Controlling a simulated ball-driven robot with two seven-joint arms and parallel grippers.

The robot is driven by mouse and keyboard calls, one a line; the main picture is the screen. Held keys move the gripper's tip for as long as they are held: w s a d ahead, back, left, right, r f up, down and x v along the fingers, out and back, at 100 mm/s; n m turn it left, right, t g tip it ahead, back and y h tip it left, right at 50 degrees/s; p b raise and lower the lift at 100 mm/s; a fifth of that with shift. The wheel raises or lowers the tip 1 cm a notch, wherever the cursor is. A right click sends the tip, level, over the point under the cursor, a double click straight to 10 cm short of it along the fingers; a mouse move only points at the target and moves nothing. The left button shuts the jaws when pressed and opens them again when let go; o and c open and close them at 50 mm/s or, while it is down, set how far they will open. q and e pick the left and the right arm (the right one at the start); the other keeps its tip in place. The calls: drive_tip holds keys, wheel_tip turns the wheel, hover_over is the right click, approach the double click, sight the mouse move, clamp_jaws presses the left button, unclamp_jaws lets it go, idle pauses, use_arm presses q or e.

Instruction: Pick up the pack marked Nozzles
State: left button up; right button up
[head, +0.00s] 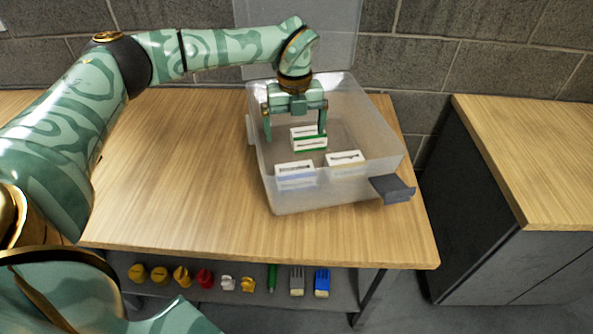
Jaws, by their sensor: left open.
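Several small white packs sit in a clear plastic bin (335,198). A pack with a green lower edge (311,145) lies near the middle, with a similar pack (307,131) right behind it. Two more packs are nearer the front wall, one on the left (295,168) and one on the right (346,157). Their labels are too small to read, so I cannot tell which is marked Nozzles. My left gripper (295,136) points down inside the bin with its fingers wide apart, over or around the green-edged packs. Contact cannot be told. My right gripper is not in view.
The bin stands on a wooden table (190,170), with its clear lid (335,35) upright behind. A dark tab (393,188) sticks out at its front right corner. A lower shelf holds several small coloured items. Another wooden-topped cabinet (530,150) stands right, across a gap.

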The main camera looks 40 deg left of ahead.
sight(295, 170)
use_arm(q)
wheel_tip(295, 170, down, 8)
drive_tip(key=b, duration=0.2)
drive_tip(key=shift+f+b, duration=0.25)
drive_tip(key=shift+b, duration=0.05)
drive_tip(key=f+b, duration=0.1)
drive_tip(key=f, duration=0.2)
drive_tip(key=f+b, duration=0.1)
drive_tip(key=f, duration=0.1)
drive_tip(key=shift+s+d+f+b, duration=0.2)
drive_tip(key=shift+s+f+b, duration=0.15)
drive_tip(key=shift+f, duration=0.3)
drive_tip(key=shift+r, duration=0.15)
drive_tip(key=c, duration=0.8)
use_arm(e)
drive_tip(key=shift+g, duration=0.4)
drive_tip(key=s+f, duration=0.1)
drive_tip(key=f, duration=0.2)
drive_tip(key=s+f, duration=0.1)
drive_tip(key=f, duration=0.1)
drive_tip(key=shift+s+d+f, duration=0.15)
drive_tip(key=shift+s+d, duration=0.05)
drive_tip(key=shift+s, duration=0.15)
